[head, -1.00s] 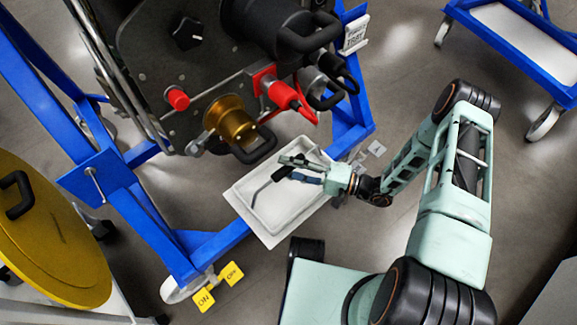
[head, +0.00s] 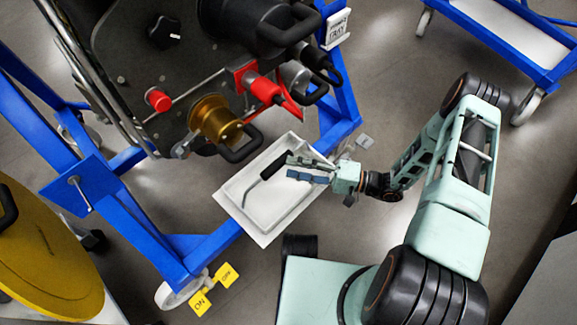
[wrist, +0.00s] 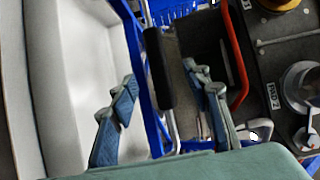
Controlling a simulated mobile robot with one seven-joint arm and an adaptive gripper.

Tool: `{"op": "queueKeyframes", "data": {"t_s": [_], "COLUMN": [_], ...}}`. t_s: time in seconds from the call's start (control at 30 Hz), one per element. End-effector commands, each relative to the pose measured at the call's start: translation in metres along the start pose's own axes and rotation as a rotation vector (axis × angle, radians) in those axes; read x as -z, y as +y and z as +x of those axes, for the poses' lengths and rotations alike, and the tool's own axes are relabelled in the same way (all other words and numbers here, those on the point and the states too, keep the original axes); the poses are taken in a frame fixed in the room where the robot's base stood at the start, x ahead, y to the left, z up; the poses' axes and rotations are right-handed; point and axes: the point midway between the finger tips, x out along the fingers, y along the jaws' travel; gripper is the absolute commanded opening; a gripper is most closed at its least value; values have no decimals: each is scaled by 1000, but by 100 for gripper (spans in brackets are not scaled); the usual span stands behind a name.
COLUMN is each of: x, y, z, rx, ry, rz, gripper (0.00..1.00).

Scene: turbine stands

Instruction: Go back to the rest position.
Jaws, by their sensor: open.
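My gripper (head: 288,168) is open and empty. In the head view it is over the right part of the white tray (head: 232,201), its fingers pointing left. A bent grey tool with a black handle (head: 273,164) lies in the tray, the handle just beyond the fingertips. In the wrist view my two fingers (wrist: 163,88) stand wide apart. A dark cylindrical handle (wrist: 158,68) shows between them, touching neither; I cannot tell for sure whether it is the same tool. My arm reaches in from the right of the head view.
A yellow disc (head: 35,265) stands at left, a blue cart (head: 500,40) at top right. Grey floor lies between.

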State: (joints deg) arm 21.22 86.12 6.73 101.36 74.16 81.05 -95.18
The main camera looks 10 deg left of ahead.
Motion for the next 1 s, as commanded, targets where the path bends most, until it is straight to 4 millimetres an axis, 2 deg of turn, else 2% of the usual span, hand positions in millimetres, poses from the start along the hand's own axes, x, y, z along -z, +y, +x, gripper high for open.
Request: {"op": "queueKeyframes", "data": {"t_s": [0.2, 0.77, 1.0], "x": [0, 0, -7], "y": [0, 0, -12], "z": [-13, -14, -24], "rx": [0, -1, -129], "ry": [1, -1, -135], "rz": [-1, 0, 58], "gripper": [44, 44, 44]}}
